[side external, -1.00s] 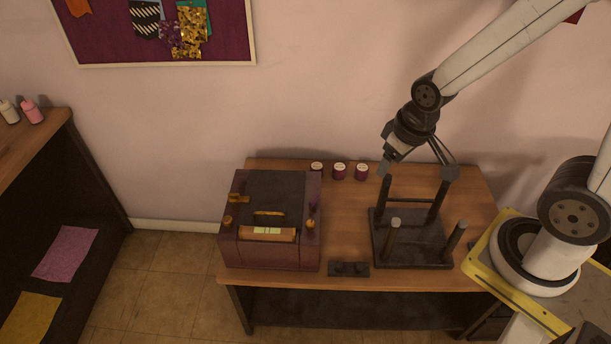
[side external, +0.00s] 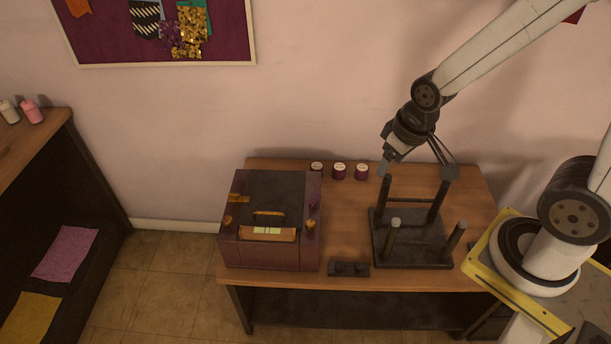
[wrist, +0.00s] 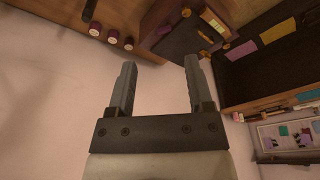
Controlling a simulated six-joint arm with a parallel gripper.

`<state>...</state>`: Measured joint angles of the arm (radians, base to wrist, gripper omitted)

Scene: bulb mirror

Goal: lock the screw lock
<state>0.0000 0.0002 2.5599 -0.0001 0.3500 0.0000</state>
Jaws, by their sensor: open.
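A maroon box (side external: 270,257) with a dark top panel stands at the left of the wooden table. It carries brass-coloured fittings: a left knob (side external: 228,220), a right knob (side external: 310,225), a small piece at the back left (side external: 239,198) and a curved handle (side external: 268,213). A purple knob (side external: 314,203) is at its right. I cannot tell for sure which fitting is the screw lock. My gripper (side external: 416,170) is open and empty, right of the box and above a black stand. The wrist view shows its two fingers apart (wrist: 160,64), with the box (wrist: 165,20) beyond them.
The black stand (side external: 382,254) with upright posts fills the table's right side. Several small maroon jars (side external: 340,171) line the back edge. A small dark block (side external: 349,269) lies at the front edge. Bare tabletop (side external: 345,215) shows between box and stand.

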